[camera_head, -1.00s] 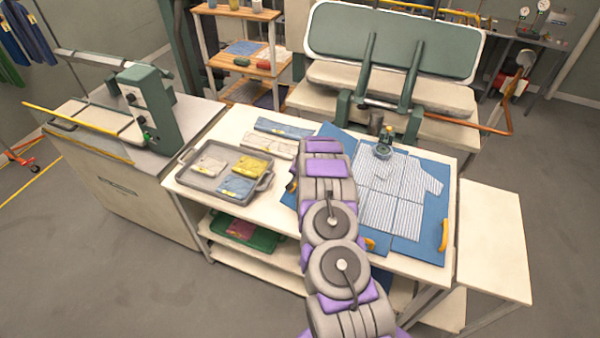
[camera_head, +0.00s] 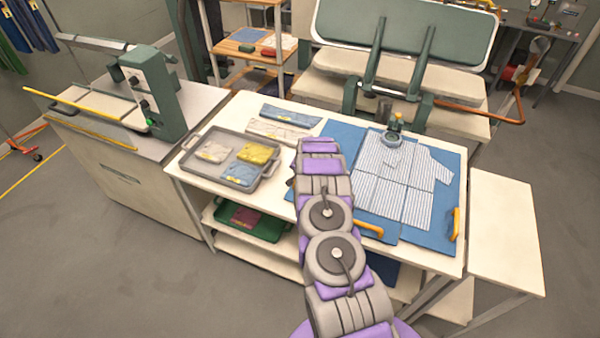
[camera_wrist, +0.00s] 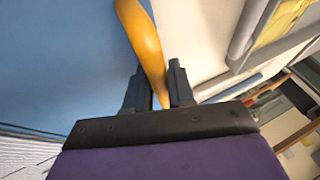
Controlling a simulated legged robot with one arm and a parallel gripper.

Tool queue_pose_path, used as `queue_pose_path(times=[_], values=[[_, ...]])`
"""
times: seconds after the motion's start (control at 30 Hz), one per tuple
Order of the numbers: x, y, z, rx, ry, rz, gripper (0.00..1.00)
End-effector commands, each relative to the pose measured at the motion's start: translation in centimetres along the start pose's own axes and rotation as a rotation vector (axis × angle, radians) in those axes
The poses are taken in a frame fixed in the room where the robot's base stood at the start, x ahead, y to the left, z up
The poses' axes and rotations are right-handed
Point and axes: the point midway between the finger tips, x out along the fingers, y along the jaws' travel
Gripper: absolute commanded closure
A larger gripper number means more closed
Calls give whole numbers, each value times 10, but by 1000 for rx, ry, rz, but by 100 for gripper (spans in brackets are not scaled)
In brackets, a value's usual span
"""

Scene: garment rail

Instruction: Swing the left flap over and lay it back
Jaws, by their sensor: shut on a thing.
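A blue folding board lies on the white table with a striped shirt (camera_head: 395,185) spread on it. Its left flap (camera_head: 342,134) shows beside the shirt and looks flat; my arm covers much of it. In the wrist view the blue flap (camera_wrist: 60,60) fills the left side, with an orange handle (camera_wrist: 140,35) along its edge. My gripper (camera_wrist: 158,78) has a finger on each side of this handle and is shut on it. In the head view my arm hides the gripper and this handle. Other orange handles show at the front (camera_head: 368,229) and right (camera_head: 456,224).
A grey tray (camera_head: 232,160) with folded garments stands left of the board, close to my gripper. Folded cloths (camera_head: 285,117) lie behind it. A round weight-like object (camera_head: 393,137) sits at the shirt's collar. A press (camera_head: 400,50) stands behind the table.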

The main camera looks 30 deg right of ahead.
Motion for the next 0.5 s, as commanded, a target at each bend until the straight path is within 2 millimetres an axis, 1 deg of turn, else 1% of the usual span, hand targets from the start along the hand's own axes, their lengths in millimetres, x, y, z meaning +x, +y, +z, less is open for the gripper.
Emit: queue_pose_path(times=[0.03, 0.27, 0.3, 0.5], values=[[2, 1, 4, -2, -6, 3, 100], [4, 1, 5, -3, -9, 4, 100], [4, 1, 5, -3, -9, 4, 73], [4, 2, 5, -2, -9, 5, 56]])
